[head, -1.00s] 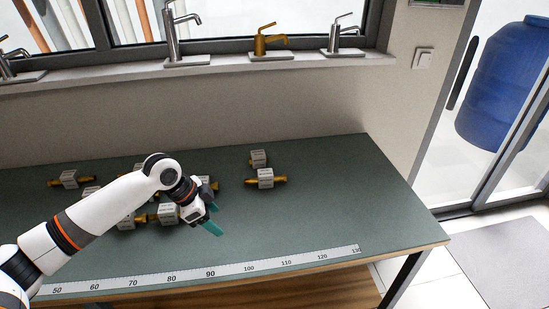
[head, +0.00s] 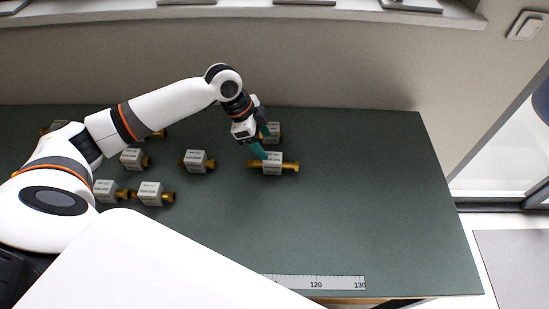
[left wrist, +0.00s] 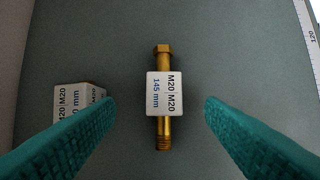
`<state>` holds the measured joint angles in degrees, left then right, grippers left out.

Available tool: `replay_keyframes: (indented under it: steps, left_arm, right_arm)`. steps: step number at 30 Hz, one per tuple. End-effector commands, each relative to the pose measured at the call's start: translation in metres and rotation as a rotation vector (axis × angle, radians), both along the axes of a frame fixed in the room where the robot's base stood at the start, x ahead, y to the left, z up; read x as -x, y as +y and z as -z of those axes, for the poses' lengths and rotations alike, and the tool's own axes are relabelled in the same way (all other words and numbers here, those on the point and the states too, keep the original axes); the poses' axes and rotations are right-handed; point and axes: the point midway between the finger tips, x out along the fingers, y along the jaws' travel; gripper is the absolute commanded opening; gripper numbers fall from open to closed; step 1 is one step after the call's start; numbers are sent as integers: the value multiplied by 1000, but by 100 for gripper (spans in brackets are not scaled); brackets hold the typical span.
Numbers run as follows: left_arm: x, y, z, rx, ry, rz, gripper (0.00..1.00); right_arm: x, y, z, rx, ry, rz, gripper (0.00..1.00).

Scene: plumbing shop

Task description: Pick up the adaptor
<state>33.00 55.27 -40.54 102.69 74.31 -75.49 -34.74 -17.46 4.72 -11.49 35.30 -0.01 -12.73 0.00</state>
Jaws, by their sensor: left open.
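A brass adaptor (head: 291,167) with a white label block lies on the green table at the right end of the group. In the left wrist view this adaptor (left wrist: 163,93) reads "M20 M20" and "145 mm" and lies between my fingers' lines. My left gripper (head: 264,143) is open above and beside it; its teal fingers also show in the left wrist view (left wrist: 155,118), apart from the adaptor. Another labelled adaptor (head: 274,130) lies just behind, partly hidden by the gripper; its block (left wrist: 75,100) shows at the left finger. My right gripper is not in view.
Several similar labelled adaptors, such as one at the middle (head: 197,161) and one nearer the front (head: 152,193), lie to the left on the table (head: 390,200). A ruler strip (head: 320,283) runs along the front edge. The right part of the table is clear.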

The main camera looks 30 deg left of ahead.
Motion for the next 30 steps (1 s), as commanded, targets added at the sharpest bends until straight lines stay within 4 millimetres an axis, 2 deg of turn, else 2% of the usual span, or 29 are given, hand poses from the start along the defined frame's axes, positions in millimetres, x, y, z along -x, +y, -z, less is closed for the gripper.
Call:
replay_keyframes:
  steps: [3, 8, 13, 18, 26, 30]
  left_arm:
    - [-2, -5, 12, 2, 1, -1, 64]
    - [-3, -10, 21, 1, 1, -1, 64]
    - [-1, -22, 42, 1, 3, -1, 64]
    - [-4, -28, 62, 0, 0, -1, 64]
    - [-5, -28, 66, -1, -2, -1, 64]
    - [-5, -28, 66, -1, -2, -1, 42]
  right_arm:
    - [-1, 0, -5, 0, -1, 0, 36]
    - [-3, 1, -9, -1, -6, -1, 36]
    - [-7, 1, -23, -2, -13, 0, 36]
    - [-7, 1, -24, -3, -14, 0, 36]
    - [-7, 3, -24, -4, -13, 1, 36]
    - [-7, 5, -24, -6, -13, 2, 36]
